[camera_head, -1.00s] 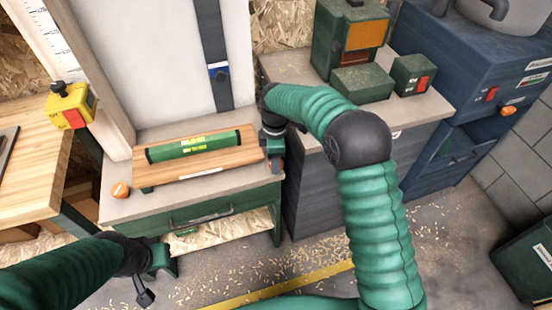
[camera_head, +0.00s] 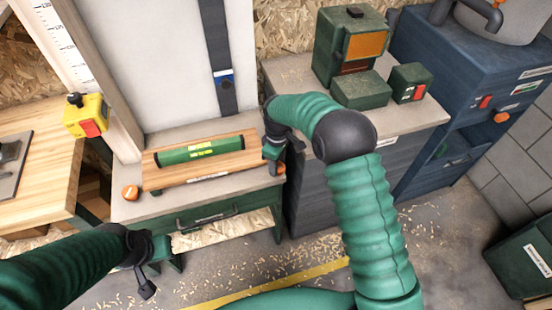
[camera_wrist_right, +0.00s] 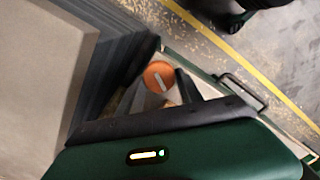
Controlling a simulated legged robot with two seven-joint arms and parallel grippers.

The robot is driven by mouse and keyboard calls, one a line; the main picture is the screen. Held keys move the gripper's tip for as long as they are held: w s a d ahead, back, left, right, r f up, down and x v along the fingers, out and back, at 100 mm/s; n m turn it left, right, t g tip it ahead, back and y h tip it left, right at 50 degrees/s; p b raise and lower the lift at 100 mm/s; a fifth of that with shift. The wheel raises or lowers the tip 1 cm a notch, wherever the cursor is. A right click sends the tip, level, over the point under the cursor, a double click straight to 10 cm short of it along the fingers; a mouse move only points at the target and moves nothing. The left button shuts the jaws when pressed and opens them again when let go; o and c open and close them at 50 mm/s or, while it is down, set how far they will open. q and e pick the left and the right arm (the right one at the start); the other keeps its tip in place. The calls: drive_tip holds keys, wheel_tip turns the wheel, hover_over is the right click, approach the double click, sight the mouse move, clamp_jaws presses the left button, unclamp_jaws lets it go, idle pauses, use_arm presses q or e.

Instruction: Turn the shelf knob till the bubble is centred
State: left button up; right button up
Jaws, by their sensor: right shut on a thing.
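A wooden shelf board (camera_head: 160,177) lies on a grey-topped bench. A green spirit level (camera_head: 180,154) with a bright yellow-green vial lies along it; the bubble is too small to place. An orange knob (camera_head: 131,193) is at the bench's left front corner. My right gripper (camera_head: 277,165) is at the right end of the board, shut on the right orange knob (camera_head: 282,169). In the right wrist view this knob (camera_wrist_right: 159,77), with a pale slanted mark, sits between the fingers. My left gripper (camera_head: 160,262) is low at the bench's left front; its fingers are unclear.
A yellow box with a red front (camera_head: 88,118) stands at the left. Green machine boxes (camera_head: 350,50) stand on the grey cabinet at right, beside a blue cabinet (camera_head: 440,60). A drawer handle (camera_head: 212,217) is below the board. Shavings litter the floor.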

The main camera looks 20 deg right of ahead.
drive_tip(key=m+p, duration=0.1)
drive_tip(key=m, duration=0.1)
drive_tip(key=shift+s+d+m+p, duration=0.15)
drive_tip(key=shift+d+m+p, duration=0.15)
drive_tip(key=shift+m+p, duration=0.1)
drive_tip(key=m+p, duration=0.1)
drive_tip(key=m, duration=0.2)
drive_tip(key=shift+m+p, duration=0.3)
drive_tip(key=m, duration=0.2)
drive_tip(key=m+p, duration=0.1)
drive_tip(key=m, duration=0.1)
drive_tip(key=shift+s+f, duration=0.1)
drive_tip(key=shift+f, duration=0.1)
drive_tip(key=shift+m, duration=0.5)
drive_tip(key=shift+a+f+p, duration=0.1)
drive_tip(key=shift+p, duration=0.2)
drive_tip(key=o, duration=1.3)
drive_tip(key=shift+o, duration=0.3)
drive_tip(key=shift+r, duration=0.2)
drive_tip(key=shift+r, duration=0.1)
wheel_tip(320, 180, up, 16)
drive_tip(key=shift+r, duration=0.25)
